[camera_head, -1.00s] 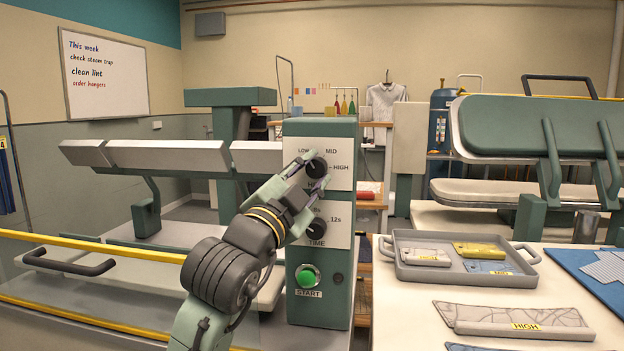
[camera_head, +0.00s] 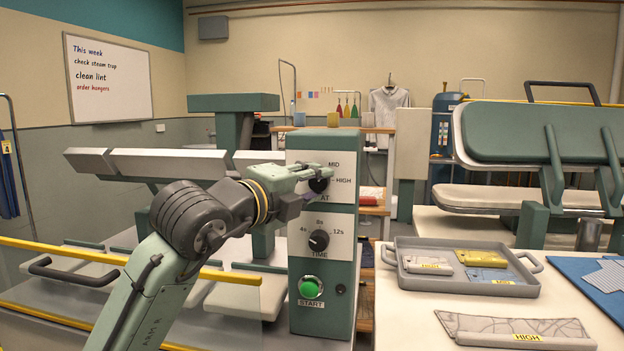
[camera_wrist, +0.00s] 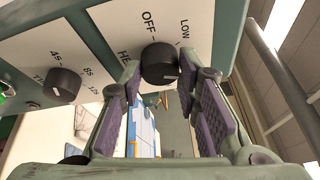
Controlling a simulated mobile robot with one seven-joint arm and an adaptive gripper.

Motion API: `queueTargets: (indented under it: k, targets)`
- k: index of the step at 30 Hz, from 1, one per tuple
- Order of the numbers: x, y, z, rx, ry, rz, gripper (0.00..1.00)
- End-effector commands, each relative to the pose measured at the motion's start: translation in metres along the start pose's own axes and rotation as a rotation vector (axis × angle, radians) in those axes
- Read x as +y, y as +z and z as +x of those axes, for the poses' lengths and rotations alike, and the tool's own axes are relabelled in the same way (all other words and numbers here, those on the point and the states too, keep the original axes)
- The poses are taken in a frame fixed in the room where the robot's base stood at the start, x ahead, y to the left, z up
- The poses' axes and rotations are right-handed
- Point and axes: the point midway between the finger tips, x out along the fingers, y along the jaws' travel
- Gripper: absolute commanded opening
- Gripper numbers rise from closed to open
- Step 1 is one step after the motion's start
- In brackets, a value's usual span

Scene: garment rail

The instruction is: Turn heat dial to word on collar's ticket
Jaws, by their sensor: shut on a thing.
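The black heat dial (camera_head: 318,184) is on the upper white plate of the green control post. My gripper (camera_head: 310,188) reaches in from the left and is shut on the dial. In the wrist view the dial (camera_wrist: 160,64) sits between my fingertips, with OFF and LOW printed near it. I cannot tell which word its pointer faces. A pale patterned collar (camera_head: 480,326) lies at the table's front, and its yellow ticket (camera_head: 527,338) reads HIGH.
The time dial (camera_head: 319,240) and green START button (camera_head: 310,288) are below the heat dial. A grey tray (camera_head: 440,287) on the table holds several ticketed pieces. A yellow rail (camera_head: 60,250) runs at the left. A blue mat (camera_head: 590,275) lies at the right.

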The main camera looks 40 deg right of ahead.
Motion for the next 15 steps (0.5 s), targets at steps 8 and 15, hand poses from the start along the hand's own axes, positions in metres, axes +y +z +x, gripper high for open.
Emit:
queueTargets:
  k: [8, 15]
  targets:
    - [-0.0057, 0.0010, 0.0001, 0.016, 0.104, 0.241, 0.02]
    - [-0.0075, 0.0008, 0.0002, 0.029, 0.194, 0.452, 0.02]
